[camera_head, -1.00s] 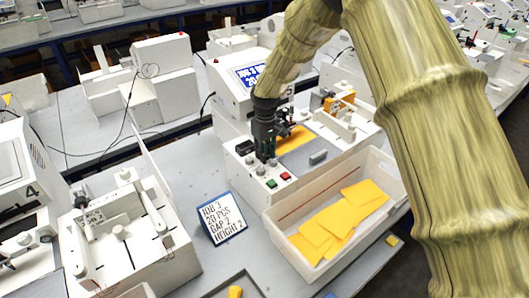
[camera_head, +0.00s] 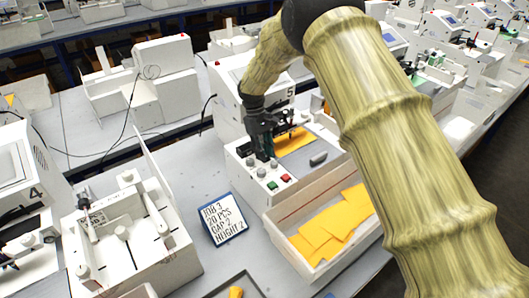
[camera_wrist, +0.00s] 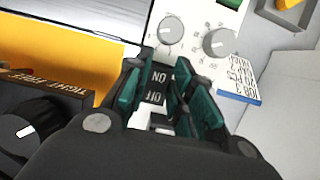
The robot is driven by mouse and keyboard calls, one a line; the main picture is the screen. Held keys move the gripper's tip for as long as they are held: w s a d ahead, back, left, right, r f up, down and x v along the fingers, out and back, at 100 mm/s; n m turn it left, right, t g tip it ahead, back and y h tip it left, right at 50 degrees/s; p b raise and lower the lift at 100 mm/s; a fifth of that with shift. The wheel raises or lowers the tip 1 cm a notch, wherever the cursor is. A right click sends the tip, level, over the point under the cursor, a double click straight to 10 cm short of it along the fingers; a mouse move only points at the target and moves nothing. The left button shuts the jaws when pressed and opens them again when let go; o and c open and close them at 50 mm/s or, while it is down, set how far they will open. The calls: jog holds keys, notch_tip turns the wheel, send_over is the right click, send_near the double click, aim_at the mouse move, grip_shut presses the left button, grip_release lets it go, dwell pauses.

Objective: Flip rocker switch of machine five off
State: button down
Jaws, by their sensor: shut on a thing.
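Machine five (camera_head: 228,90) is white, with a 5 on its side, and stands at the middle of the head view. Its front panel has knobs, a green button (camera_head: 272,185) and a red button (camera_head: 286,178). My gripper (camera_head: 262,152) reaches down at the panel's left part. In the wrist view, the black rocker switch (camera_wrist: 156,86), marked ON and OFF, lies between the teal fingertips of my gripper (camera_wrist: 163,92), which is shut on it. The fingers hide its sides, and its tilt cannot be told. In the head view the gripper hides it.
A white bin (camera_head: 277,243) of yellow sheets stands in front of the machine. A job sign (camera_head: 223,219) stands left of it. Another machine (camera_head: 140,260) is at the left. Knobs (camera_wrist: 170,30) sit close beyond the fingers. Bare table lies left of machine five.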

jog(key=shift+w+r, duration=0.1)
jog(key=shift+r, duration=0.05)
jog(key=c, duration=1.4)
grip_release()
jog(key=shift+o, duration=0.8)
jog(key=v, duration=1.2)
